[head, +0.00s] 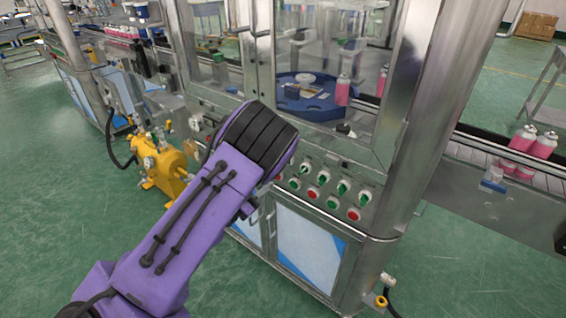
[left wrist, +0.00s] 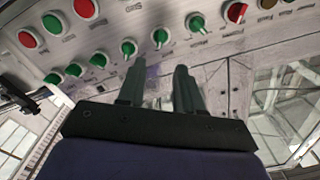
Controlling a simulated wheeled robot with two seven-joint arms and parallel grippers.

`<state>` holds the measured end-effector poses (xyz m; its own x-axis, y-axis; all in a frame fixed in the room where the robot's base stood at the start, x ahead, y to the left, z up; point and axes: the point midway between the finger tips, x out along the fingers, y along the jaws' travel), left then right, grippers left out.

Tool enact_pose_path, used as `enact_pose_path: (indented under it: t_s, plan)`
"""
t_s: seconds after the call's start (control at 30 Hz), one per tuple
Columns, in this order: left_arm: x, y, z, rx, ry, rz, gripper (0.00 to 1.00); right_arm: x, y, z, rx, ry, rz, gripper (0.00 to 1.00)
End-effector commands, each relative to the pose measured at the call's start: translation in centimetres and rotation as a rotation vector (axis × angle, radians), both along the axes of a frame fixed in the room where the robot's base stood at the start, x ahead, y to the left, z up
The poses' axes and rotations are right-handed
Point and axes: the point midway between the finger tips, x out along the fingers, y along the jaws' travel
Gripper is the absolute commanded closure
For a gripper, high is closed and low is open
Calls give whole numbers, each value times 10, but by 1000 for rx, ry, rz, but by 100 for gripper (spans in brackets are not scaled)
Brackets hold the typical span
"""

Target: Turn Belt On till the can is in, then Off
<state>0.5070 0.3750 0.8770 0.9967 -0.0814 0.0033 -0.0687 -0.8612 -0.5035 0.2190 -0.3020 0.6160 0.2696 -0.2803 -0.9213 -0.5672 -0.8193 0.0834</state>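The control panel (head: 325,187) on the machine front carries green selector knobs and red buttons. Which knob is the belt switch cannot be read. My left arm reaches the panel's left part in the head view, its hand hiding some controls and its own fingers. In the left wrist view the left gripper (left wrist: 160,72) has its fingers apart, with nothing between them. The fingertips are close to two green knobs (left wrist: 160,37) but appear apart from them. A pink can (head: 343,90) stands upright at the blue star wheel (head: 310,106) inside the machine. My right gripper is out of view.
Several pink cans (head: 543,146) stand on the conveyor (head: 470,154) at the right. A metal post (head: 425,110) rises right of the panel. A yellow pump (head: 160,165) stands on the floor left of the machine. Open green floor (head: 480,265) lies in front.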

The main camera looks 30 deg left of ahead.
Motion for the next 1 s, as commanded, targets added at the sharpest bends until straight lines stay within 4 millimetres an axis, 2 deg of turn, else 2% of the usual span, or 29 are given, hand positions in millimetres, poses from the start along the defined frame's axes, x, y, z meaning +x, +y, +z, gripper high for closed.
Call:
enact_pose_path:
  t_s: [0.2,0.4,0.57,0.8,0.87,0.9,0.93,1.0]
  plan:
    - [45,-4,5,-3,-2,1,65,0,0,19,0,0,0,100]
    - [84,-6,2,-3,1,2,65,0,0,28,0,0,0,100]
    - [97,-8,0,-4,3,3,65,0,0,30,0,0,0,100]
    - [99,-8,-1,-3,5,3,65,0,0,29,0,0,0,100]
    - [99,-8,-1,-4,4,3,81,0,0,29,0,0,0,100]
    - [99,-8,-1,-4,4,3,94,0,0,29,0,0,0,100]
    - [99,-8,-1,-4,4,3,100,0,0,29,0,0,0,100]
    - [99,-8,-1,-4,5,3,100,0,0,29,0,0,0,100]
